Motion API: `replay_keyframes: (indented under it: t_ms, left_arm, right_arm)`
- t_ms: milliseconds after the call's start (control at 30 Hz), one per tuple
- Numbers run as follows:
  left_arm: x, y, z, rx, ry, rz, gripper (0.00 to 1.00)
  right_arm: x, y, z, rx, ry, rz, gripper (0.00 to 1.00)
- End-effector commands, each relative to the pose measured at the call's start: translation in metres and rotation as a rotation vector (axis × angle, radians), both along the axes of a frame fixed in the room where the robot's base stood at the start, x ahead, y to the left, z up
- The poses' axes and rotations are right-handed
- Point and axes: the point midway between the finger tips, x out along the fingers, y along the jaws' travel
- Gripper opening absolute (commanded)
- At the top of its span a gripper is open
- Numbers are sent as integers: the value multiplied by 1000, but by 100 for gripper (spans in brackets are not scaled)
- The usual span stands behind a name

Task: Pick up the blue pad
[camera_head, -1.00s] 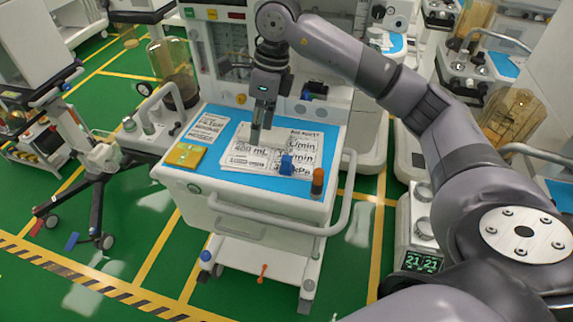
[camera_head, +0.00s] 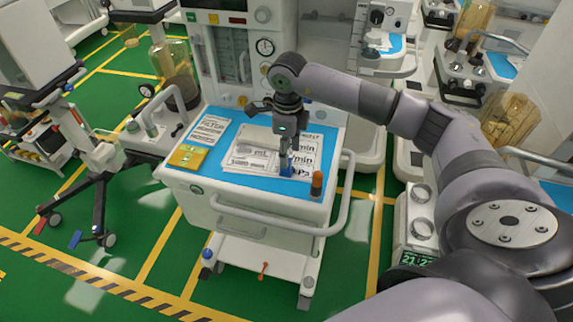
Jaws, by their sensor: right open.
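The small blue pad (camera_head: 287,170) stands at the right front of the printed sheets on the cart's blue top (camera_head: 225,170). My right gripper (camera_head: 286,158) points down right at the pad, its fingers overlapping the pad in the picture. The fingers partly hide the pad, and I cannot tell whether they touch it. The right gripper is open. My left gripper is out of view.
A yellow packet (camera_head: 187,157) lies at the left of the cart top. Printed sheets (camera_head: 250,157) lie beside the pad. A white handrail (camera_head: 345,190) rounds the right side.

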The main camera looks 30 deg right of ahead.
Motion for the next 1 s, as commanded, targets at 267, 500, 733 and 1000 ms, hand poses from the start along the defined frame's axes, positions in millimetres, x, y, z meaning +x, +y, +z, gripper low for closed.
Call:
replay_keyframes:
  t_ms: [267, 500, 733, 1000]
  left_arm:
    - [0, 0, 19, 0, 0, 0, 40]
    - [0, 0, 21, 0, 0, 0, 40]
    - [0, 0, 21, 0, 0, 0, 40]
    - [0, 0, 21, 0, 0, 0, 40]
  right_arm:
    - [6, -1, -35, 0, 6, -1, 45]
    - [7, -2, -52, 1, 1, 0, 45]
    - [7, -1, -52, 1, 1, 0, 40]
    - [7, -2, -52, 1, 1, -1, 22]
